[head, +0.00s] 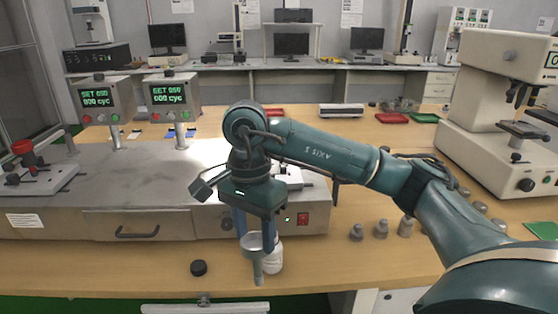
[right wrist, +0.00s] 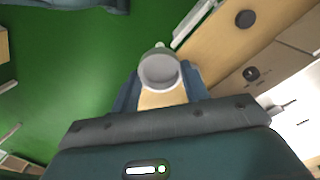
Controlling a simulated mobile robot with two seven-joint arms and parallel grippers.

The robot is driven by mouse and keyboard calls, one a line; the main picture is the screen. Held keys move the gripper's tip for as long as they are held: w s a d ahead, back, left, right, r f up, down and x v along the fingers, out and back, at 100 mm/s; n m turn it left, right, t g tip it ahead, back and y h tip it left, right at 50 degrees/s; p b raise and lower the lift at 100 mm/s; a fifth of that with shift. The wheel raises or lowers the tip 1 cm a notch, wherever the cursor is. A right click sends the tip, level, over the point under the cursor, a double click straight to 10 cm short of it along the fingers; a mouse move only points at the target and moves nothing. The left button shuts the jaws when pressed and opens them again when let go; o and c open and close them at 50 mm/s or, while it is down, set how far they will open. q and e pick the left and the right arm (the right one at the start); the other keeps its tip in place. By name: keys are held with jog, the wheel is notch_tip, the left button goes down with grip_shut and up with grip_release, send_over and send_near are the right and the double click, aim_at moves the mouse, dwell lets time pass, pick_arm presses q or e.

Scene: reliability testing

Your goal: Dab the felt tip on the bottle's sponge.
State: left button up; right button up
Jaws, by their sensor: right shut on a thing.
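My right gripper (head: 253,232) points down over the front edge of the table and is shut on a grey felt-tip holder (head: 258,268). The holder has a wide round head between the fingers and a narrow stem hanging below. Its head faces the camera in the right wrist view (right wrist: 159,72). I cannot make out the felt at its tip. A small white bottle (head: 274,258) stands on the table just behind and right of the stem, partly covered by it; whether they touch is unclear. The bottle's sponge is not distinguishable. My left gripper is not in view.
A black round cap (head: 198,268) lies on the table left of the bottle. The grey tester (head: 100,200) stands behind. Several metal weights (head: 381,230) stand at right, near a microscope-like instrument (head: 500,130). The wooden front edge is close to the holder.

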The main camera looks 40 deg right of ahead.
jog(key=w+d+r+m+t+p, duration=0.2)
jog(key=d+r+m+t+p, duration=0.15)
jog(key=m, duration=1.25)
jog(key=w+d+r+m+t+p, duration=0.2)
jog(key=d+r+m, duration=0.25)
jog(key=m, duration=1.15)
pick_arm(q)
jog(key=b, duration=0.3)
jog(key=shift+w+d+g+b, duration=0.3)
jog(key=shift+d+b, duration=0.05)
pick_arm(e)
notch_tip(320, 180, down, 6)
jog(key=shift+d+m+h, duration=0.25)
jog(key=shift+m+h, duration=0.05)
jog(key=shift+m, duration=0.1)
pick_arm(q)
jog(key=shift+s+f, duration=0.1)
pick_arm(e)
jog(key=shift+f, duration=0.1)
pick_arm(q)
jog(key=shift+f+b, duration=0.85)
pick_arm(e)
jog(key=shift+f, duration=0.75)
